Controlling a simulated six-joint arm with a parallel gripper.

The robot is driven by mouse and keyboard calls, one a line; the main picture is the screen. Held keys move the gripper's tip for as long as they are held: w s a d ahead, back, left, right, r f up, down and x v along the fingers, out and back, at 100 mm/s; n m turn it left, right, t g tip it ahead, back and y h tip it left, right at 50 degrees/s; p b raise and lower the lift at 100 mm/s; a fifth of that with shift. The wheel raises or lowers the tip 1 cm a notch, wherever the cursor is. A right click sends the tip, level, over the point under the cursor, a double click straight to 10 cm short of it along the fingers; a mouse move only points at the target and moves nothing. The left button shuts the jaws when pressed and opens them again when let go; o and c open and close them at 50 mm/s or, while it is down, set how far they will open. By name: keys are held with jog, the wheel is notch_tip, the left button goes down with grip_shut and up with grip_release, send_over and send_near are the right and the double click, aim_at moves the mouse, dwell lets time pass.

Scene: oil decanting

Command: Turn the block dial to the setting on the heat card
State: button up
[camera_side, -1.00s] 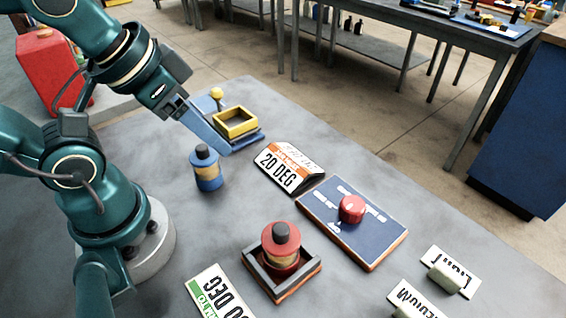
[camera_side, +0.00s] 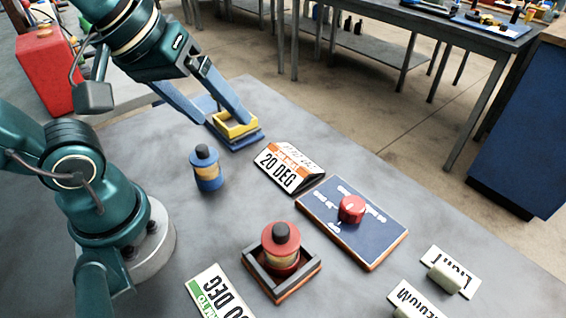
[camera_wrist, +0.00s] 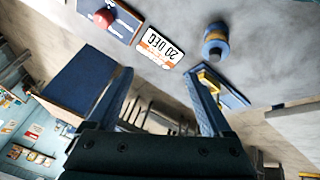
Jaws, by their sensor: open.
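The block dial is a red knob (camera_side: 352,209) on a blue panel (camera_side: 326,213) with white markings, right of the table's middle; the knob also shows in the wrist view (camera_wrist: 103,18). A tilted card reading "20 DEG" with an orange band (camera_side: 283,168) stands just behind the panel and shows in the wrist view (camera_wrist: 160,46). Another "20 DEG" card with a green band (camera_side: 218,294) lies at the front edge. My gripper (camera_side: 222,118) is open and empty, with its blue fingers spread near the yellow tray, away from the dial.
A blue bottle (camera_side: 207,170) stands nearby. A red bottle (camera_side: 281,252) stands in a dark square frame (camera_side: 303,268). "LIGHT" (camera_side: 457,268) and "MEDIUM" (camera_side: 413,300) labels stand front right.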

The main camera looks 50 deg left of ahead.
jog(key=w+d+r+n+g, duration=0.1)
jog(key=w+d+r+n, duration=0.15)
jog(key=w+n, duration=0.35)
jog(key=n+g, duration=0.5)
jog(key=n, duration=0.3)
send_over(353, 203)
notch_tip(353, 203, down, 14)
jog(key=shift+r, duration=0.1)
jog(key=shift+f, duration=2.35)
grip_shut()
